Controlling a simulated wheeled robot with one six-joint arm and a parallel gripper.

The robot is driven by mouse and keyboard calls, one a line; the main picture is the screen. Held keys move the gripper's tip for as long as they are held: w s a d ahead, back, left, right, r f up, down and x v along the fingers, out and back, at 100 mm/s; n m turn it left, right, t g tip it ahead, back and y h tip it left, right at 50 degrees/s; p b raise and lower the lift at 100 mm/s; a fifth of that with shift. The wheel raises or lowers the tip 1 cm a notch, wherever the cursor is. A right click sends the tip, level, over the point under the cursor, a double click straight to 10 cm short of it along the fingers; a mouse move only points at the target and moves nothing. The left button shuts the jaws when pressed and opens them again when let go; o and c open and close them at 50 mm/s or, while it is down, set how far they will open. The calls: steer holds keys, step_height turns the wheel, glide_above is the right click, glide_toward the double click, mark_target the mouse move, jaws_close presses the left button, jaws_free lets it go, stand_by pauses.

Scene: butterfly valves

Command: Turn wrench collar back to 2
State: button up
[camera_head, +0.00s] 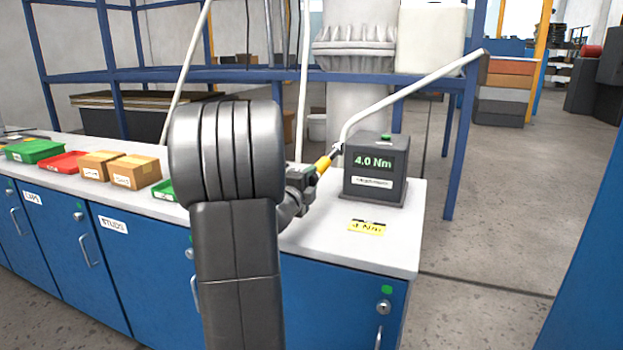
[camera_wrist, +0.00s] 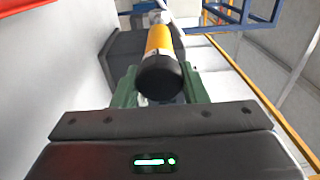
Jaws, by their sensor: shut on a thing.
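The wrench shows in the head view as a yellow collar (camera_head: 323,163) at my gripper (camera_head: 303,184). The collar's scale marks cannot be read. A yellow label (camera_head: 367,227) lies on the bench before the box; its text looks like "4 Nm", partly unclear.
Cardboard boxes (camera_head: 135,171), a red tray (camera_head: 62,163) and a green tray (camera_head: 35,151) stand at the left. A white pipe (camera_head: 415,90) rises from beside the box. A blue rack (camera_head: 220,75) stands behind.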

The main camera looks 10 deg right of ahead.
steer(key=n, duration=0.1)
steer(key=n+p, duration=0.1)
steer(key=n, duration=0.3)
steer(key=shift+w+a, duration=0.1)
steer(key=shift+a, duration=0.15)
steer(key=shift+f+n, duration=0.15)
steer(key=shift+n, duration=0.15)
steer(key=o, duration=1)
steer(key=shift+a, duration=0.15)
steer(key=shift+c, duration=0.2)
steer(key=shift+s, duration=0.2)
steer(key=v, duration=1.3)
steer(key=shift+s, duration=0.15)
steer(key=shift+f, duration=0.15)
